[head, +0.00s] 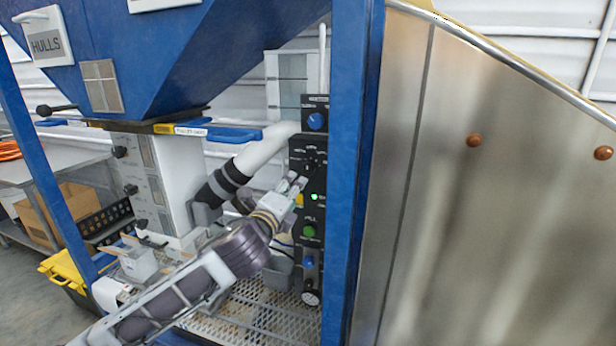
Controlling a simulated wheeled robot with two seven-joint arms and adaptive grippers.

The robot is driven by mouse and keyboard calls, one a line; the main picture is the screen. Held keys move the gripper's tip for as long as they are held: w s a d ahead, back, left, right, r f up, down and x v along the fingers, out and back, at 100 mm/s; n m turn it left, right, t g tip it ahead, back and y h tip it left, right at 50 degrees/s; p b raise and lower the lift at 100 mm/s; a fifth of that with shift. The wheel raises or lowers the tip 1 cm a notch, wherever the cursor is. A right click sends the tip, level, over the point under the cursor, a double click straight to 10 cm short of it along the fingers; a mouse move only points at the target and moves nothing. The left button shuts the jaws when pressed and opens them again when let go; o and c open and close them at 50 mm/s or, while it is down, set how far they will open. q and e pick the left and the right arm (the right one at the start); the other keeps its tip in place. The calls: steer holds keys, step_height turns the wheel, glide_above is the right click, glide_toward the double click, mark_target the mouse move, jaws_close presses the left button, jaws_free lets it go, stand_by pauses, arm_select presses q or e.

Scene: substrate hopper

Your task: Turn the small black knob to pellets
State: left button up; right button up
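A black control panel (316,196) stands upright just left of the blue post. Its upper middle section carries a small dark selector knob (311,160) with pale marks around it. The marks are too small to read, so I cannot tell where the knob points. My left gripper (297,184) is in front of the panel, just below and left of this knob. Its fingers point up and right toward the panel. I cannot tell whether they touch it or how far apart they are. My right gripper is not in view.
The blue post (352,170) stands close on the right. A white pipe (262,152) runs behind my arm.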

arm_select(q)
steer(key=shift+s+r, duration=0.25)
steer(key=shift+r, duration=0.1)
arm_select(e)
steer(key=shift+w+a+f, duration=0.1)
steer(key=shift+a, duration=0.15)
arm_select(q)
steer(key=shift+d, duration=0.1)
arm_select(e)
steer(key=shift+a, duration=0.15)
arm_select(q)
steer(key=shift+w, duration=0.1)
